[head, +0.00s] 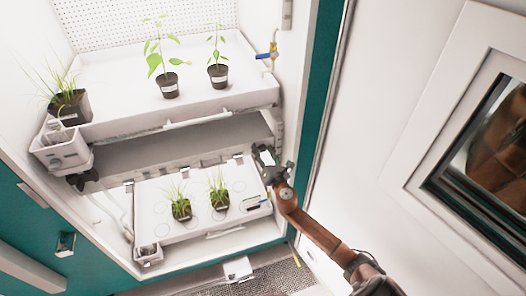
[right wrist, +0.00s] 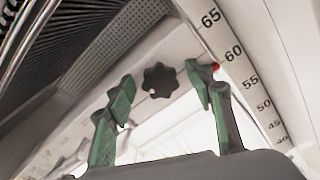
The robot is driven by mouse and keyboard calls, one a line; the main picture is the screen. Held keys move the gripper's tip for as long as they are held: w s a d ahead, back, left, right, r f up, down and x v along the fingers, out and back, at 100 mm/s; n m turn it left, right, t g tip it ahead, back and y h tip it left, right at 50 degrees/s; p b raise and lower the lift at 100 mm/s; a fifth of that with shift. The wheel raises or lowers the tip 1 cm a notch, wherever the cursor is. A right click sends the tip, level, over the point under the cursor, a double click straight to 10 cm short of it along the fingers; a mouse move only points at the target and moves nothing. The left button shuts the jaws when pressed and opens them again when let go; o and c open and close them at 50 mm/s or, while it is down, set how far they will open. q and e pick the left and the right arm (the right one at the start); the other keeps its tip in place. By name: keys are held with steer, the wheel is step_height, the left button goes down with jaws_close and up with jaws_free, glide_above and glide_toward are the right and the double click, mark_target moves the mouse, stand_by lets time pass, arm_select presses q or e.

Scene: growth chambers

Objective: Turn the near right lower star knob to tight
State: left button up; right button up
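The star knob (right wrist: 160,80) is black with several lobes and a small white mark on its edge. In the right wrist view it sits on a pale upright, framed between the two green-padded fingers of my right gripper (head: 266,157). The fingers are spread and the knob appears beyond their tips, with no contact visible. In the head view my right gripper is at the right end of the lower shelf, and it hides the knob there. My left gripper is not in view.
A numbered height scale (right wrist: 235,55) runs beside the knob. The upper tray (head: 120,98) holds potted plants; the lower tray (head: 150,205) holds two grassy pots. A blue-handled valve (head: 264,56) is above my gripper. A dark knob (head: 82,180) shows at the left. An open white door (head: 400,75) stands right.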

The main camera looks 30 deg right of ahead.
steer(key=c, duration=1.1)
steer(key=shift+m, duration=0.3)
steer(key=m+b, duration=0.1)
steer(key=m, duration=0.2)
steer(key=shift+f, duration=0.15)
steer(key=m, duration=0.9)
steer(key=shift+m+p, duration=0.45)
steer(key=shift+m, duration=2.25)
